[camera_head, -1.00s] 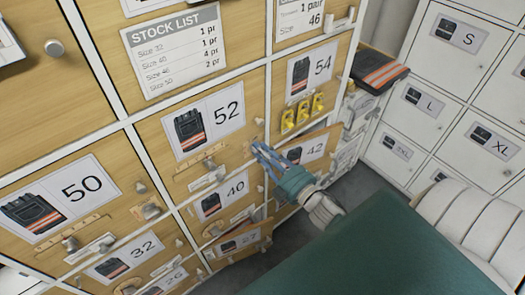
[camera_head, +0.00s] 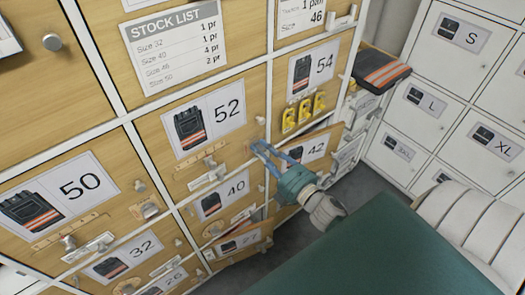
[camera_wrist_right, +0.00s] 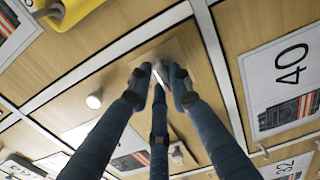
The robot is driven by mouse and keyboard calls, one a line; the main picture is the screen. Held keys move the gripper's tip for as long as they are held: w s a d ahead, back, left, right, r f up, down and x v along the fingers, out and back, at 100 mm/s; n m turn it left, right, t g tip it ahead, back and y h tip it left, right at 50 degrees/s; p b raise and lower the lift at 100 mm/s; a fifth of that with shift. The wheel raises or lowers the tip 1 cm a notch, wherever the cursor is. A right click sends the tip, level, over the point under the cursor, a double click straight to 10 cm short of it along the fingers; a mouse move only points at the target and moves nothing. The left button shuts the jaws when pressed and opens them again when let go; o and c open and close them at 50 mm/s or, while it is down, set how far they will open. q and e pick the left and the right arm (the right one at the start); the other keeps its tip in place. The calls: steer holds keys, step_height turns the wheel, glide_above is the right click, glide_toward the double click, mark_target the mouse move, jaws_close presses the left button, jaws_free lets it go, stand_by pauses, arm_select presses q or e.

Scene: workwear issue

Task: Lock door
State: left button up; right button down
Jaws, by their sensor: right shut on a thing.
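The door labelled 52 (camera_head: 237,150) is a wooden locker door and looks flush with its frame. My right gripper (camera_head: 258,147) reaches in from the lower right to the right edge of this door. In the right wrist view, the fingers of my right gripper (camera_wrist_right: 160,78) close around a small silver metal piece (camera_wrist_right: 158,66) on a plate on the wood. The fingertips hide most of that piece, and I cannot tell if it is a key or a latch knob. My left gripper is out of view.
The door labelled 42 (camera_head: 325,136) and the door labelled 27 (camera_head: 258,236) stand ajar. Several yellow padlocks (camera_head: 304,112) hang under the 54 label. White lockers (camera_head: 425,100) stand at right. A folded dark garment (camera_head: 380,70) lies on a ledge. A green surface (camera_head: 370,250) fills the lower right.

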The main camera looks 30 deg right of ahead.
stand_by(0.4)
steer(key=c, duration=1.6)
jaws_free()
steer(key=shift+o, duration=0.2)
steer(key=s, duration=1.2)
steer(key=shift+d, duration=0.45)
steer(key=shift+f, duration=0.15)
